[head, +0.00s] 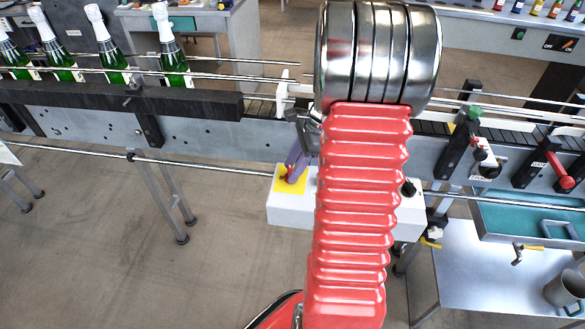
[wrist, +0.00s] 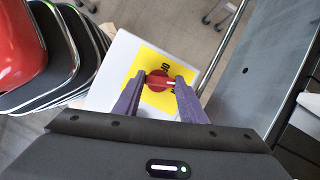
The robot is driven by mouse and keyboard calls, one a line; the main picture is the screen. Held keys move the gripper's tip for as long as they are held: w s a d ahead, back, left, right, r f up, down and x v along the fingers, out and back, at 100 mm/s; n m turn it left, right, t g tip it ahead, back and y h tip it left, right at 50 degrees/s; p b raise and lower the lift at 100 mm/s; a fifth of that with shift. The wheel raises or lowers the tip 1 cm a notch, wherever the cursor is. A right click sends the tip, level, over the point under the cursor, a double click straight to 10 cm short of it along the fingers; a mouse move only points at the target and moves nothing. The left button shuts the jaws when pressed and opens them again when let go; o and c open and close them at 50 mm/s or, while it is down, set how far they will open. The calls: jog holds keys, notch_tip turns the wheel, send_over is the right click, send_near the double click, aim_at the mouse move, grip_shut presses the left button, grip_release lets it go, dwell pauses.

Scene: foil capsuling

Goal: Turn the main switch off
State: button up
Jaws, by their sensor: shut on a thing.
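The main switch is a red rotary knob (wrist: 158,83) on a yellow plate (wrist: 157,61), on a white box (wrist: 115,62). A white line on the knob points right in the wrist view, and lettering on the plate is partly hidden. My gripper (wrist: 160,85) has its two purple fingers at either side of the knob, shut on it. In the head view the yellow plate (head: 291,184) and white box (head: 289,211) show below the conveyor, and my gripper (head: 292,178) reaches down to the plate. My red arm hides the middle of the box there.
A conveyor (head: 200,124) with rails runs across just behind the box, carrying green bottles (head: 113,58) at the left. A black knob (head: 408,188) sits at the box's right. A red-handled lever (head: 559,172) and a teal tray (head: 510,221) are further right. Open floor lies front left.

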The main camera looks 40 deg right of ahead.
jog(key=n, duration=0.2)
jog(key=n+g, duration=0.1)
jog(key=shift+f+n+g+y, duration=0.15)
jog(key=shift+n+g+y, duration=0.15)
jog(key=shift+n, duration=0.1)
jog(key=n+g, duration=0.1)
jog(key=n, duration=0.2)
jog(key=shift+w+n, duration=0.1)
jog(key=shift+n, duration=0.2)
jog(key=n+g, duration=0.1)
jog(key=n, duration=0.2)
jog(key=n+g, duration=0.1)
jog(key=n, duration=0.2)
jog(key=shift+w+a+n+g+h, duration=0.1)
jog(key=shift+w+n+g+h, duration=0.05)
jog(key=shift+n+g+h, duration=0.25)
jog(key=o, duration=1.1)
jog(key=shift+c, duration=0.2)
jog(key=shift+w, duration=0.1)
jog(key=shift+r, duration=0.25)
